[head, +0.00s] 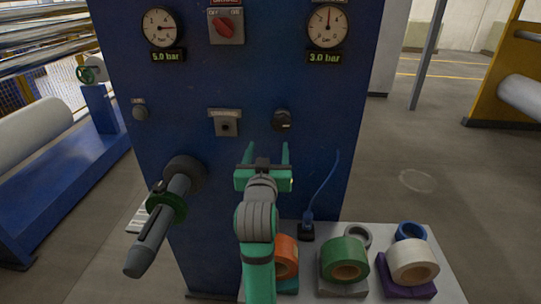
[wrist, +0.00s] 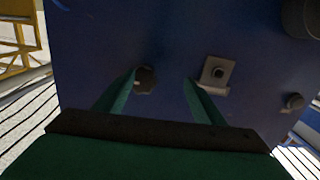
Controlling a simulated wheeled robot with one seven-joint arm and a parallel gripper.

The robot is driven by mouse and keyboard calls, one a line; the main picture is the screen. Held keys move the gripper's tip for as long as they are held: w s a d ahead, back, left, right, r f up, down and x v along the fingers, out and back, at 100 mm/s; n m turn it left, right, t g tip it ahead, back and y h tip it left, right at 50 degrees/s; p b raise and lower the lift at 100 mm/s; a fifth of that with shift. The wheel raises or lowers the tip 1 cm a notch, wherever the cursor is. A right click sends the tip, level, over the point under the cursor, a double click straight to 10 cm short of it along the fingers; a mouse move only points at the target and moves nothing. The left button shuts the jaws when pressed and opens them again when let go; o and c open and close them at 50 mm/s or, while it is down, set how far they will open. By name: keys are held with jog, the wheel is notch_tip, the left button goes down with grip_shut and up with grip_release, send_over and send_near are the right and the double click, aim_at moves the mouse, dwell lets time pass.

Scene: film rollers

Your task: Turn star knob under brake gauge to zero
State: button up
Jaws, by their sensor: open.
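Two round dials sit high on the blue panel (head: 180,80). The left gauge (head: 160,28) reads 5.0 bar and the right gauge (head: 327,27) reads 3.0 bar; I cannot read which is the brake gauge. A dark lobed knob (head: 282,120) is on the panel below and left of the right gauge. A grey knob (head: 141,112) is below the left gauge. My gripper (head: 265,151) is open and empty, below and slightly left of the dark knob in the head view. In the wrist view, that knob (wrist: 146,80) shows beside the left fingertip, apparently without contact.
A red rotary switch (head: 227,27) sits between the gauges, and a small square control box (head: 225,123) between the knobs. A dark shaft (head: 165,215) juts out at left. Tape rolls (head: 345,258) and a blue cable (head: 322,188) are at lower right.

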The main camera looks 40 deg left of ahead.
jog(key=shift+v, duration=1.15)
jog(key=shift+w+d, duration=0.15)
jog(key=shift+w, duration=0.05)
